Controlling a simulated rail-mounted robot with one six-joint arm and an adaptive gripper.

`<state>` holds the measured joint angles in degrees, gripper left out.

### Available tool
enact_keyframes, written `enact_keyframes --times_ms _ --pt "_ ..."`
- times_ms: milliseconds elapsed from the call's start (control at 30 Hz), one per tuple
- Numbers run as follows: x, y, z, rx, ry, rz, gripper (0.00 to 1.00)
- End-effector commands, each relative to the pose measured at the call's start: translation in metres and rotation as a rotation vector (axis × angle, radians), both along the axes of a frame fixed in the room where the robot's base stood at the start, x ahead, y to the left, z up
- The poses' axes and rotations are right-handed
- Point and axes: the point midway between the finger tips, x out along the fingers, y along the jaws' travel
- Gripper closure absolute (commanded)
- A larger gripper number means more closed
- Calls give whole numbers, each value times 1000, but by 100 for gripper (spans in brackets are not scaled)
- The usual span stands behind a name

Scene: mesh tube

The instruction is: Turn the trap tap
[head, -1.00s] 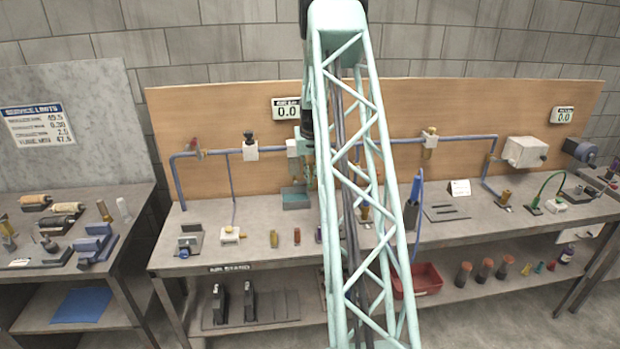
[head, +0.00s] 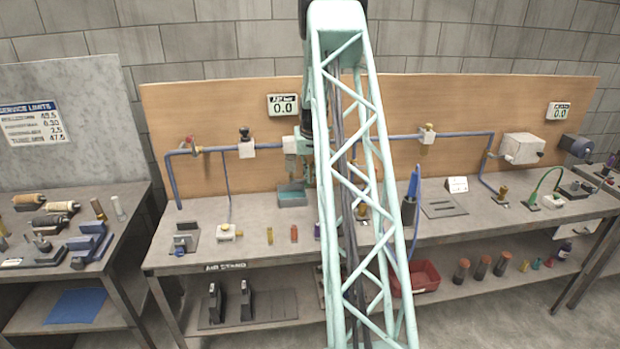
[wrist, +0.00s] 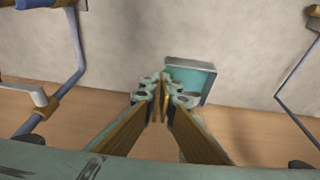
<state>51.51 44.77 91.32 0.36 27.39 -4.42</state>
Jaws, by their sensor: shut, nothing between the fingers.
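The trap (head: 291,146), a pale block with a hanging bowl, is on the blue air line just left of my arm. Its tap is too small or hidden to make out. A teal tray (head: 292,197) sits on the bench below it and also shows in the wrist view (wrist: 193,80). My gripper (wrist: 160,84) is shut and empty, its fingertips together beside the tray in that picture. In the head view my arm hides most of the gripper. I cannot tell whether the fingertips touch anything.
The blue pipe (head: 222,149) runs along the wooden board (head: 440,108). A red-handled valve (head: 189,146) and a black-knobbed block (head: 246,145) are to the left. A gauge (head: 283,105) reads 0.0. Small parts stand along the bench front, with a red bin (head: 418,276) below.

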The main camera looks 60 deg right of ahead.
Motion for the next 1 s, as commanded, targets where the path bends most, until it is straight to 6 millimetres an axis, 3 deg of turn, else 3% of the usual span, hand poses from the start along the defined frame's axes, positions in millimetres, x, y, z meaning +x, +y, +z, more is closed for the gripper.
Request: enact_keyframes --times_ms 433,1000 --pt "0 0 13 -1 -1 0 100" --pt "0 0 16 -1 -1 0 100"
